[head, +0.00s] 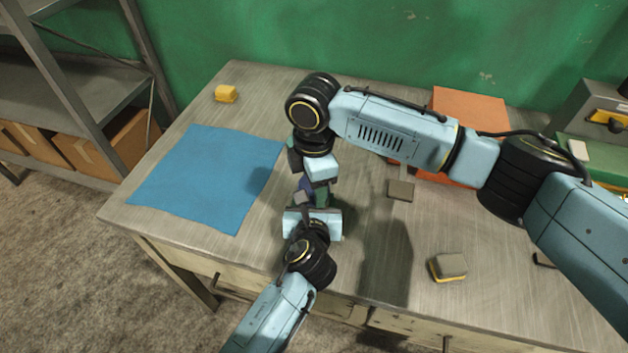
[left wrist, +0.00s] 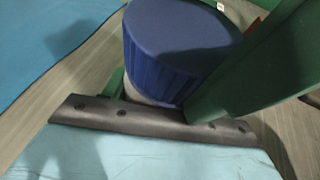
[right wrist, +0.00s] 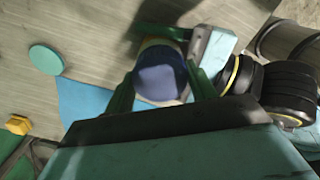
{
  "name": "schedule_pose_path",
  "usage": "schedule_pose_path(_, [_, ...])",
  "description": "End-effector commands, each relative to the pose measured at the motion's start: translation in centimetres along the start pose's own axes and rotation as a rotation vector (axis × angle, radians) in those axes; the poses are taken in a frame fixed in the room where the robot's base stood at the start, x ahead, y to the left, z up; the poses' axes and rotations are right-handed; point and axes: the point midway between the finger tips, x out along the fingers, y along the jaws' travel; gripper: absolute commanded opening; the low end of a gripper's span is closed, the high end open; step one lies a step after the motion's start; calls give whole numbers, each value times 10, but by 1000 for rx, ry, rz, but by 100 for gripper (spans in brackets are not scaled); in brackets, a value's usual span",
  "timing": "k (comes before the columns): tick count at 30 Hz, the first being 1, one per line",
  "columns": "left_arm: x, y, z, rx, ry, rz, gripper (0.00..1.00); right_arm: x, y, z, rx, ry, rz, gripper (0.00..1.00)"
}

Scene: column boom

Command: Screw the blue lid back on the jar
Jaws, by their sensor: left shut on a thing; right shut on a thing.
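The blue lid (head: 306,184) is mostly hidden between my grippers in the head view. The left wrist view shows the ribbed lid (left wrist: 175,50) on top of the jar, with only a pale strip of the jar (left wrist: 150,100) visible below it. I cannot tell how tightly it is seated. My left gripper (head: 318,202) is low, shut on the jar, its green fingers either side. My right gripper (head: 309,175) reaches in from above. In the right wrist view its green fingers flank the lid (right wrist: 160,75), shut on it.
A blue mat (head: 205,180) lies left, with a yellow block (head: 226,94) behind it. An orange mat (head: 468,105), a grey square piece (head: 401,190) and a grey-yellow block (head: 449,267) lie right. A teal disc (right wrist: 46,59) shows in the right wrist view. Shelves (head: 70,80) stand left.

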Motion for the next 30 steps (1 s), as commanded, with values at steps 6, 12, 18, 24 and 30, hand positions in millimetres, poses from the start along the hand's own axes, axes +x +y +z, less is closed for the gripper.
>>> schedule_pose_path(6, [0,1,0,0,1,2,0,0,0,0,-3,-1,-1,63])
schedule_pose_path(12, [0,1,0,0,1,2,0,0,0,0,-4,-1,-2,77])
schedule_pose_path(18, [0,1,0,0,0,2,0,-1,-1,0,-5,-1,-3,77])
schedule_pose_path(24, [0,1,0,0,0,2,0,-22,0,0,-5,-1,0,77])
schedule_pose_path(30, [0,1,0,1,0,2,0,-44,0,0,-6,0,0,77])
